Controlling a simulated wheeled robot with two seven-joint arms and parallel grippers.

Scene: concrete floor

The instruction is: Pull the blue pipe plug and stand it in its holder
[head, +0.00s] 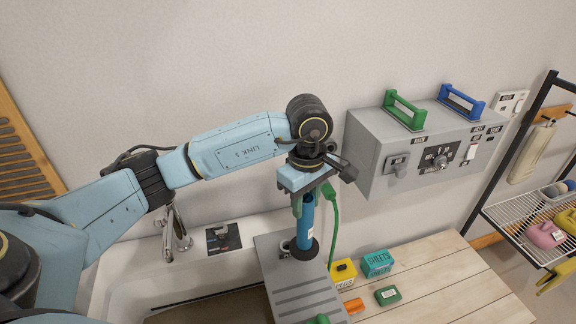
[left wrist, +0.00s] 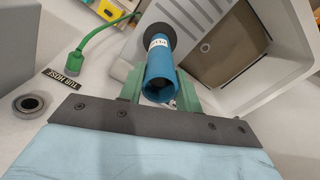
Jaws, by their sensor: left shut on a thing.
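The blue pipe plug (head: 307,222) is an upright blue cylinder with a wide dark disc at its lower end. My left gripper (head: 306,200) is shut around its upper part, below the wrist. In the left wrist view the plug (left wrist: 165,65) has a white label and sits between the green fingers (left wrist: 160,88). The dark disc is at the grey ribbed board (head: 305,290) beside the tub; I cannot tell whether it touches or hangs just above it. A small grey ring (head: 285,248) shows beside the disc. I cannot make out the holder for certain. My right gripper is not in view.
A green hose (head: 333,215) hangs close right of the plug. A grey wall box (head: 400,150) carries green and blue handles. A yellow box (head: 343,272), a teal box (head: 377,262) and other small items lie on the wooden table (head: 450,270). The tub (head: 130,265) is left.

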